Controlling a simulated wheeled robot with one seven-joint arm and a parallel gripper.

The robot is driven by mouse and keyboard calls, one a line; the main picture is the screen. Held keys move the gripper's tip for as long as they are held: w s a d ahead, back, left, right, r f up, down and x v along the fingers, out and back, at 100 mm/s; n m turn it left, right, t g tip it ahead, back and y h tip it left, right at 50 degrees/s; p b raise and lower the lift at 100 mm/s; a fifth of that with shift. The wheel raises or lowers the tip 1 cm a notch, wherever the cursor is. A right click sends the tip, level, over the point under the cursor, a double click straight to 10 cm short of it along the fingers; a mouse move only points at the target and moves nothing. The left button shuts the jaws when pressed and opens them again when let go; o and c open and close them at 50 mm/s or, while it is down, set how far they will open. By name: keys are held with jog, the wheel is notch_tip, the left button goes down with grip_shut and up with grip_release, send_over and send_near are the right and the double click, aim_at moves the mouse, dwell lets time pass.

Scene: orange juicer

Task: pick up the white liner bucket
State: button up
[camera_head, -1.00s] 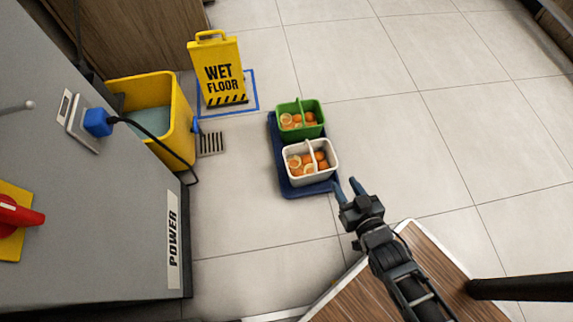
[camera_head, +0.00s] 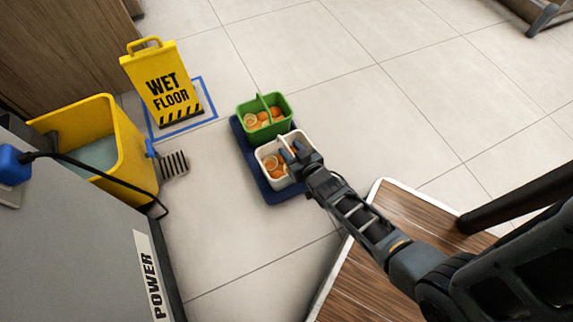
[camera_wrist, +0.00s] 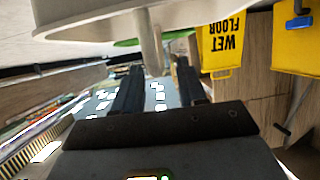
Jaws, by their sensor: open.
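The white liner bucket (camera_head: 277,179) stands on a dark blue mat, with orange fruit pieces inside and a handle across its middle. My gripper (camera_head: 291,153) is at the bucket's right part, above its opening, and hides part of the handle and rim. In the wrist view, which is upside down, the bucket's white wall (camera_wrist: 85,20) fills the top. Its pale handle (camera_wrist: 149,45) shows in the gap between the two dark fingers of my open gripper (camera_wrist: 160,82). I cannot tell whether the fingers touch it.
A green bucket (camera_head: 246,124) with fruit stands just behind, on the same blue mat (camera_head: 246,149). A yellow wet floor sign (camera_head: 165,85), a yellow mop bucket (camera_head: 125,150) and a grey power cabinet (camera_head: 85,235) are on the left. Open floor lies to the right.

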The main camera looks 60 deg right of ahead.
aim_at(287, 146)
jog(key=b+x, duration=0.1)
jog(key=x, duration=0.2)
jog(key=shift+f, duration=0.2)
grip_shut()
jog(key=shift+r, duration=0.1)
dwell(1.1)
